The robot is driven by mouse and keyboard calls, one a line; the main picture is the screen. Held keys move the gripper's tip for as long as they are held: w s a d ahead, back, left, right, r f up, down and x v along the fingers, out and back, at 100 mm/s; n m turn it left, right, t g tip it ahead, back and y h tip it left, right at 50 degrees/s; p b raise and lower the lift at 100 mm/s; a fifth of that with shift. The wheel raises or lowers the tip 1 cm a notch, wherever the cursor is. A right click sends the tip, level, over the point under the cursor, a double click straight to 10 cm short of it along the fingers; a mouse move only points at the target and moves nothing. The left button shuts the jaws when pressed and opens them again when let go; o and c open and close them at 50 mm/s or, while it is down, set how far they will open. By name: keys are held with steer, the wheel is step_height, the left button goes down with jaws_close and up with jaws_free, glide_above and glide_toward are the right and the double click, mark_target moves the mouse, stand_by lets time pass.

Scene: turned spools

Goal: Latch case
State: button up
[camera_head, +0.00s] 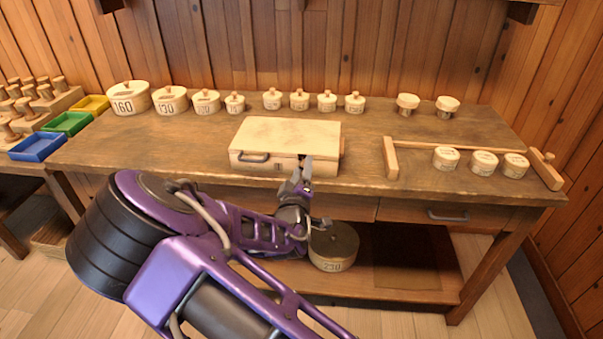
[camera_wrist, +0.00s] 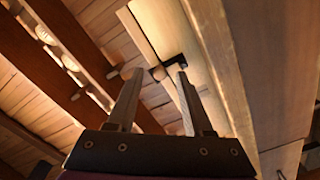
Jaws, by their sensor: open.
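The case (camera_head: 285,132) is a flat pale wooden box near the front edge of the workbench, with its lid down. A dark handle (camera_head: 253,158) is on the left of its front. My gripper (camera_head: 302,169) is at the right part of the case front, open, with nothing held. In the wrist view my gripper (camera_wrist: 158,74) has its two fingers apart. A dark metal piece, apparently the latch (camera_wrist: 176,62), shows by the fingertips against pale wood. I cannot tell whether the fingers touch it. In the head view the fingers largely hide it.
Lidded round boxes (camera_head: 169,100) line the back of the workbench (camera_head: 370,145). A wooden rail (camera_head: 470,149) with round boxes beside it is at right. Blue (camera_head: 38,147), green and yellow trays are at left. A drawer handle (camera_head: 447,215) is below the top.

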steer(key=s, duration=1.7)
steer(key=shift+s+a+p, duration=0.25)
steer(key=shift+a+p, duration=0.15)
steer(key=shift+w+a, duration=0.1)
